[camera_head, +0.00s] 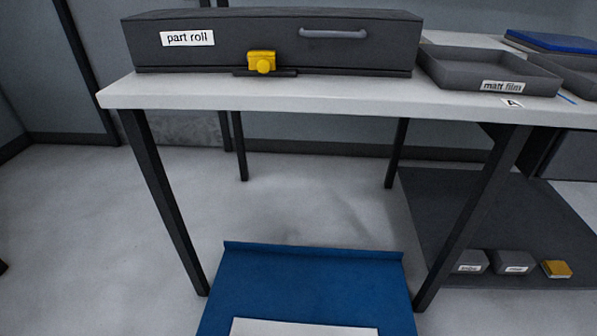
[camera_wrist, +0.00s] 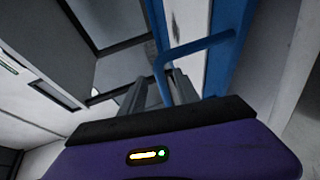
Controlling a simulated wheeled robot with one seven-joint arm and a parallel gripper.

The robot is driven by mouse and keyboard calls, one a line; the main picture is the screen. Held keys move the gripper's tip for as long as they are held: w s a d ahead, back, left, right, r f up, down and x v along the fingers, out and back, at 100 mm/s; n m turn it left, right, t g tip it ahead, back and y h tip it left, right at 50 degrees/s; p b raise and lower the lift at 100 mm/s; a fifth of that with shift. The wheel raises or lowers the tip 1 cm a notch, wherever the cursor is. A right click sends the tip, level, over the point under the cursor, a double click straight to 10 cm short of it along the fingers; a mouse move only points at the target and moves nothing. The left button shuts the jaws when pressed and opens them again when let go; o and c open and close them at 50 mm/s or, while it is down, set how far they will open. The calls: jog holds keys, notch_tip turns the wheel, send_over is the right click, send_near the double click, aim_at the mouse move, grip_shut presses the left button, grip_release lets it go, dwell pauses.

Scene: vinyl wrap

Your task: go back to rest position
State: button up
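My gripper (camera_wrist: 160,90) shows only in the wrist view, as two grey fingers beyond the dark and purple wrist housing. A bent blue bar (camera_wrist: 200,46) crosses the view beyond the fingers, and its lower end drops between or just behind them. I cannot tell whether the fingers touch it or how far apart they are. My arm and gripper do not show in the head view.
A white table (camera_head: 300,94) bears a dark "part roll" case (camera_head: 230,50) with a yellow latch (camera_head: 262,62) and a "matt film" tray (camera_head: 455,72). A blue platform (camera_head: 315,265) lies on the floor below. Small boxes (camera_head: 515,262) sit on a dark mat (camera_head: 425,200) at right.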

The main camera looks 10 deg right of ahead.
jog(key=d+r+m+p, duration=0.3)
jog(key=r+m+p, duration=0.3)
jog(key=r, duration=1.5)
jog(key=d+r+m+h+p, duration=0.1)
jog(key=d+r+m+p, duration=0.3)
jog(key=r+p, duration=1.2)
jog(key=d+r+m+g+p, duration=0.1)
jog(key=d+r+m+p, duration=0.3)
jog(key=r, duration=2.2)
jog(key=m+p, duration=0.4)
jog(key=p, duration=0.4)
jog(key=shift+w+r, duration=0.3)
jog(key=shift+w, duration=0.05)
